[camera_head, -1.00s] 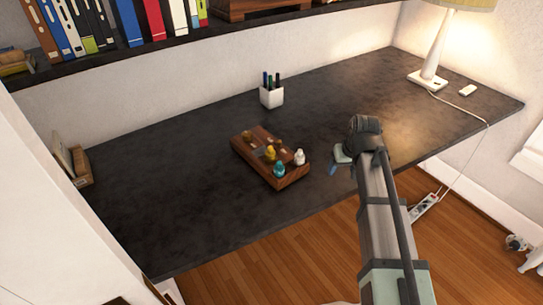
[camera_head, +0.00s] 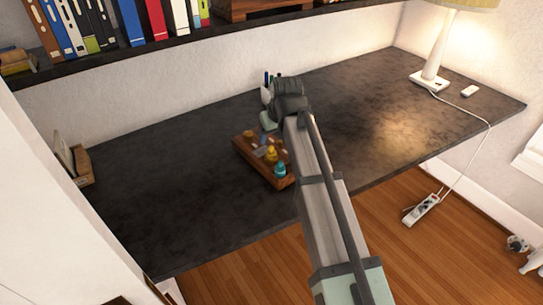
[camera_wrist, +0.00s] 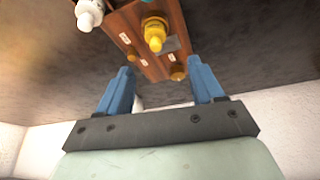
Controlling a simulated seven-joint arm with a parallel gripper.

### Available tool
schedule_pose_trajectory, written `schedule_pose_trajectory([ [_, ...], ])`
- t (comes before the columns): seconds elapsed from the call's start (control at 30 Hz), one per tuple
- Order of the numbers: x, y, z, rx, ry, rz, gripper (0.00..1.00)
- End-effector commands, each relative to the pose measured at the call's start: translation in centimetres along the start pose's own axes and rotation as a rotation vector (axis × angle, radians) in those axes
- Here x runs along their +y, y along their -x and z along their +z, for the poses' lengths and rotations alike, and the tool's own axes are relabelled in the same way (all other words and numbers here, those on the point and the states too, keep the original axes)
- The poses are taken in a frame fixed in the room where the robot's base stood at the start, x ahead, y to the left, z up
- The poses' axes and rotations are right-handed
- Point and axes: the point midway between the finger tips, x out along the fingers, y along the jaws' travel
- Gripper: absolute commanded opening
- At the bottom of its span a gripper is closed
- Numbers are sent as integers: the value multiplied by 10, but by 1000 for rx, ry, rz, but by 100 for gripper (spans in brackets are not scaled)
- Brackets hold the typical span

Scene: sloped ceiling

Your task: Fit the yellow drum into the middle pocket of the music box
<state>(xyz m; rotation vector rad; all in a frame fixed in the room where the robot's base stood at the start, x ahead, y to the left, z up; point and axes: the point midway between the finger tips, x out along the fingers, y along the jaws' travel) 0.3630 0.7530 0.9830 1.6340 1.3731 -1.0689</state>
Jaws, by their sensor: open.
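The music box (camera_head: 243,148) is a brown wooden block on the dark desk; it also shows in the wrist view (camera_wrist: 124,20). The yellow drum (camera_head: 271,154) stands on it near the teal piece (camera_head: 280,170); the wrist view shows the drum (camera_wrist: 155,34) beside a grey patch. I cannot tell whether it sits in a pocket. A white piece (camera_wrist: 89,13) and a small golden piece (camera_wrist: 178,73) also show on the box. My gripper (camera_wrist: 164,80) is open and empty, over the box's far end; it shows in the head view (camera_head: 268,124). My arm hides the box's right side.
A white pen cup (camera_head: 266,95) stands just behind my gripper, partly hidden. A lamp (camera_head: 430,76) and a small white item stand at the far right. A small wooden holder (camera_head: 82,170) is at the left.

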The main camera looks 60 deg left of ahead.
Motion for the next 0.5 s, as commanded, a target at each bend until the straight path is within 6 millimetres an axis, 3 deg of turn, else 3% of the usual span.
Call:
schedule_pose_trajectory([
  [0.2, 0, -29, 0, 0, 0, 0, 67],
  [0.5, 1, -42, 1, 0, 0, 0, 67],
])
